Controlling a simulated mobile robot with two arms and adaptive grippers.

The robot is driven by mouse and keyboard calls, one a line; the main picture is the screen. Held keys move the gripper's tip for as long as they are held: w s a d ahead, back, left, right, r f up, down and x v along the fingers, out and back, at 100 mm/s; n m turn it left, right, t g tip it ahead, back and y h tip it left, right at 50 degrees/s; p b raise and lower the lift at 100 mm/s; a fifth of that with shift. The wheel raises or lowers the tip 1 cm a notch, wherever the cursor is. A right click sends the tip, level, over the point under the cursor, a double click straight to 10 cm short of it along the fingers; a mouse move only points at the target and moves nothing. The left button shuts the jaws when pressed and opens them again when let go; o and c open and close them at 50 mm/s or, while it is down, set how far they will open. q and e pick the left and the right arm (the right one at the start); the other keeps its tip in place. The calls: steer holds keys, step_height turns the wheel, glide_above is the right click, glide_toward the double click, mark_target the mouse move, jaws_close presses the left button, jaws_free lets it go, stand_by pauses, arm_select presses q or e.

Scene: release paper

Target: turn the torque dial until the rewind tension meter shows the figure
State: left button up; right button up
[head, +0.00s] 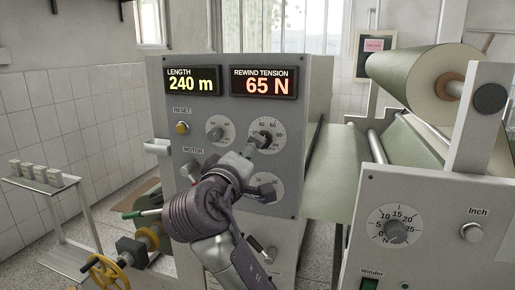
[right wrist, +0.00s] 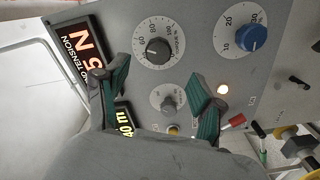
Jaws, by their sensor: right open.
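The rewind tension meter (head: 264,82) on the grey panel reads 65 N in red. A round white dial with a black knob (head: 266,138) sits below it; in the right wrist view this dial (right wrist: 158,50) has a numbered scale, its small lettering hard to read. My right gripper (head: 248,151) is in front of the panel by that dial. In the right wrist view its two fingers (right wrist: 150,74) are open and spread, with the black knob just beyond the fingertips and nothing held. In the head view my arm hides part of the lower panel. My left gripper is not in view.
The length display (head: 192,81) reads 240 m. A smaller grey dial (right wrist: 168,103) and a blue-knobbed dial (right wrist: 251,38) flank the white dial. A red lever (right wrist: 232,122) and a lit lamp (right wrist: 222,89) are nearby. A second panel (head: 440,190) and paper roll (head: 420,78) stand right.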

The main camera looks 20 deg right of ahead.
steer(key=shift+v, duration=1.15)
